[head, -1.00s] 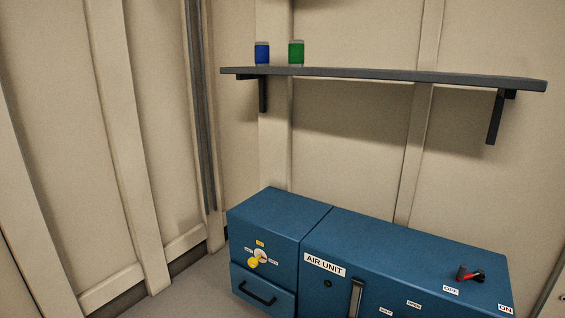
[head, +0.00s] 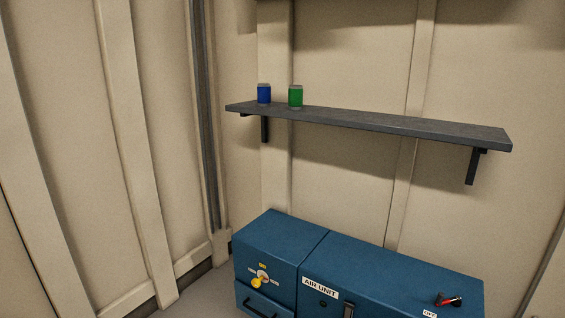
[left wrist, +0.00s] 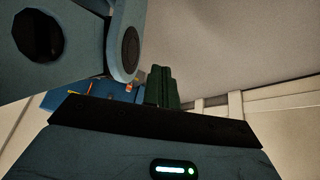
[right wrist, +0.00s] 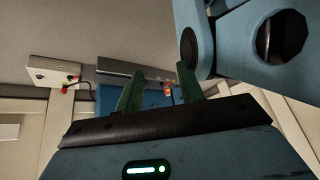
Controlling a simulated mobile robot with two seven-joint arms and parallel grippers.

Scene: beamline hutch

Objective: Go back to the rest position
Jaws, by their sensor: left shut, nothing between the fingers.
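Neither gripper shows in the head view. In the left wrist view my left gripper (left wrist: 162,86) has its green fingers together, with nothing between them. In the right wrist view my right gripper (right wrist: 158,86) has its green fingers spread wide apart, with nothing held between them. The fingers of both grippers appear clear of any surface, though the exact distance cannot be told.
The blue air unit (head: 390,277) stands low against the wall, with a yellow knob (head: 257,281) and a red-black lever (head: 448,299). Above it a grey shelf (head: 400,125) holds a blue can (head: 264,94) and a green can (head: 295,97). Floor shows at lower left.

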